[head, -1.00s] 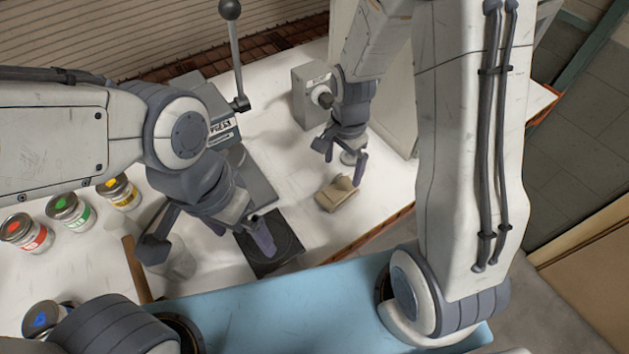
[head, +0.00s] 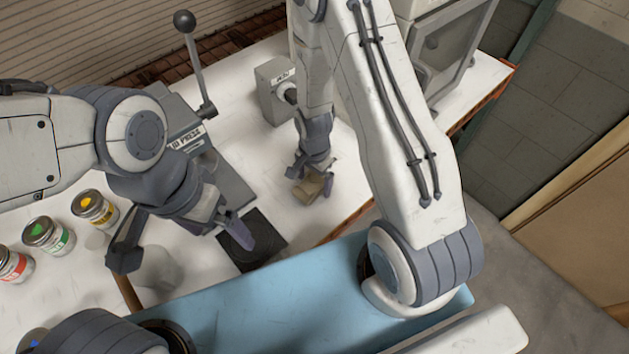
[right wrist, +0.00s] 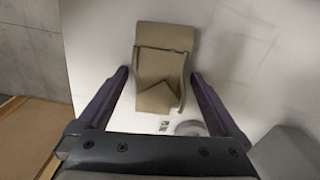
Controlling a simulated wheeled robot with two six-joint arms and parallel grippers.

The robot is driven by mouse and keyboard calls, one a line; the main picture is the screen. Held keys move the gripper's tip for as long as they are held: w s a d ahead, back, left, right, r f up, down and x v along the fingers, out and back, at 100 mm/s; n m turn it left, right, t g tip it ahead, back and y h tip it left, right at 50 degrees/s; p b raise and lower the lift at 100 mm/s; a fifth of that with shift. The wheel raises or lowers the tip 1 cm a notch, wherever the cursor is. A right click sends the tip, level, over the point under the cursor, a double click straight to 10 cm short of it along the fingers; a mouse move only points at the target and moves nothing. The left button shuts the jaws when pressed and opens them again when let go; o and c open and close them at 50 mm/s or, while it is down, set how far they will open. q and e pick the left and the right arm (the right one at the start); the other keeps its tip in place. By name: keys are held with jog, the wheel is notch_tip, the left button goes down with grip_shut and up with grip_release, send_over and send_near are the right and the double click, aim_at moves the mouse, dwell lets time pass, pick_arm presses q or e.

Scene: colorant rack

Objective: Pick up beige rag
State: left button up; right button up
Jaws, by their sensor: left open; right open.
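The beige rag (head: 309,190), folded, lies on the white table near its right front edge. In the right wrist view the rag (right wrist: 162,62) shows in full, lying between and ahead of the two fingers. My right gripper (head: 312,180) is open over the rag, partly covering it in the head view; in the right wrist view its fingers (right wrist: 160,85) stand on either side of the rag with a gap to each. My left gripper (head: 182,248) is open and empty over the table near the black mat (head: 270,237).
A lever press (head: 205,150) stands behind the mat. A grey box with a knob (head: 270,88) is behind the rag. Paint cans (head: 95,208) line the left. A pale round item (right wrist: 190,128) lies close to the rag. The table's right edge is close.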

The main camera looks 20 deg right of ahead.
aim_at(314, 180)
jog(key=c, duration=1.2)
jog(key=shift+r, duration=0.15)
jog(key=shift+c, duration=0.2)
jog(key=shift+r+b, duration=0.35)
jog(key=shift+r, duration=0.15)
notch_tip(314, 180, up, 2)
jog(key=shift+w+r+b, duration=0.1)
jog(key=shift+r+b, duration=0.15)
jog(key=shift+b, duration=0.25)
jog(key=s+d+r+b, duration=0.4)
jog(key=s+r+b, duration=0.3)
jog(key=s+b, duration=0.2)
jog(key=shift+s+d, duration=0.4)
jog(key=shift+s, duration=0.55)
